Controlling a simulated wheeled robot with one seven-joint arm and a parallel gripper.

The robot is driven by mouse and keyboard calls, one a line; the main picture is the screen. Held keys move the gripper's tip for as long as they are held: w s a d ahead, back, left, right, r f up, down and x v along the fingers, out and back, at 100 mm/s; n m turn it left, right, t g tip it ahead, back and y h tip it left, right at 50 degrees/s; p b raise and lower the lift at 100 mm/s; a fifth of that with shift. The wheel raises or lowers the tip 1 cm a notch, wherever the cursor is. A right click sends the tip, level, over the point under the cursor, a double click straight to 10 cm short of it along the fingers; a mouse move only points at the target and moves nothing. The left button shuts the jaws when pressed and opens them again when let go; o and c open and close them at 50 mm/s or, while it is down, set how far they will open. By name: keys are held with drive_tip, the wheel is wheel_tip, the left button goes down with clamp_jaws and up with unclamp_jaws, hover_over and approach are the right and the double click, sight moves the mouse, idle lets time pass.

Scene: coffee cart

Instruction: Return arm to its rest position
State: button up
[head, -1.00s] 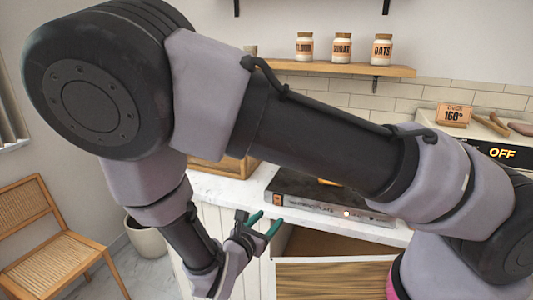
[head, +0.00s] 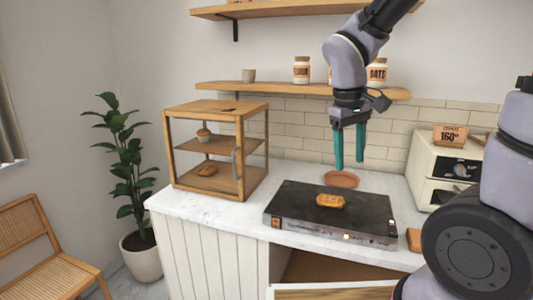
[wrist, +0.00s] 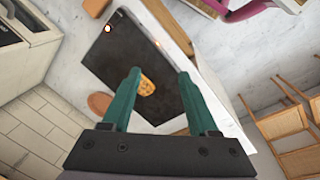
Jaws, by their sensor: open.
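My gripper (head: 349,147) has two teal fingers, apart and pointing down, with nothing between them. It hangs above the back of the counter, over a round terracotta plate (head: 341,179) and clear of it. In the wrist view the open fingers (wrist: 158,90) frame the black griddle below. My arm comes down from the top right of the head view.
A black griddle (head: 290,208) on the white counter (head: 190,203) holds a browned bread piece (head: 330,201). A wooden display case (head: 217,110) stands left, a white oven (head: 430,190) right. Shelves with jars (head: 301,70) hang behind. A drawer (head: 340,290) below is open.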

drive_tip(key=s+d+r+m+t+y, duration=0.1)
drive_tip(key=s+d+r+m+t, duration=0.1)
drive_tip(key=r, duration=0.4)
drive_tip(key=s+d+r+m+t+y, duration=0.2)
drive_tip(key=d+r+m+t, duration=0.1)
drive_tip(key=r+m, duration=0.3)
drive_tip(key=shift+d+r+m+t+y, duration=0.3)
drive_tip(key=shift+r+m+t, duration=0.1)
drive_tip(key=shift+r+t, duration=0.3)
